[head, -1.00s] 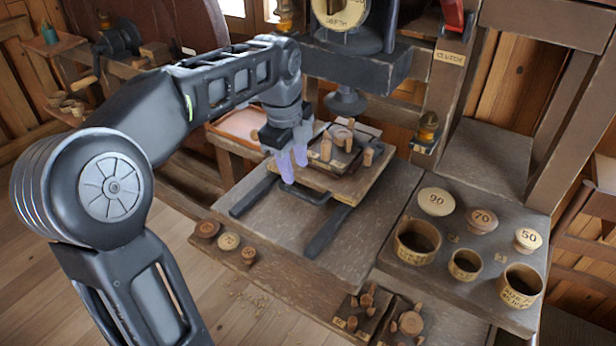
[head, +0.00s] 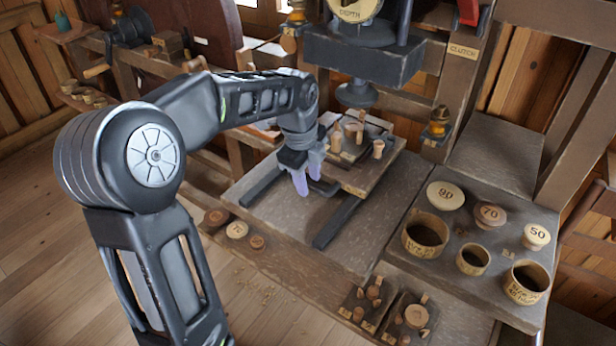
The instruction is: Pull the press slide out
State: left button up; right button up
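The press slide (head: 353,187) is a wooden board on two dark rails (head: 338,222) beneath the press. It carries a dark plate with several small turned wooden pieces on top. Its dark handle (head: 326,188) sticks out at the front, partly hidden by my fingers. My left gripper (head: 307,178) points down at the handle, its pale purple fingers apart. Whether the fingers touch the handle or straddle it cannot be told. My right gripper is not in view.
The press head (head: 362,55) hangs above and behind the slide. At the right, a bench holds labelled cups (head: 426,234) and discs (head: 445,194). Two small dark trays (head: 408,318) of pieces lie at the front. The bed between the rails (head: 300,215) is clear.

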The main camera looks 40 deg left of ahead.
pick_arm(q)
jog(key=shift+c, duration=0.3)
grip_shut()
dwell(1.1)
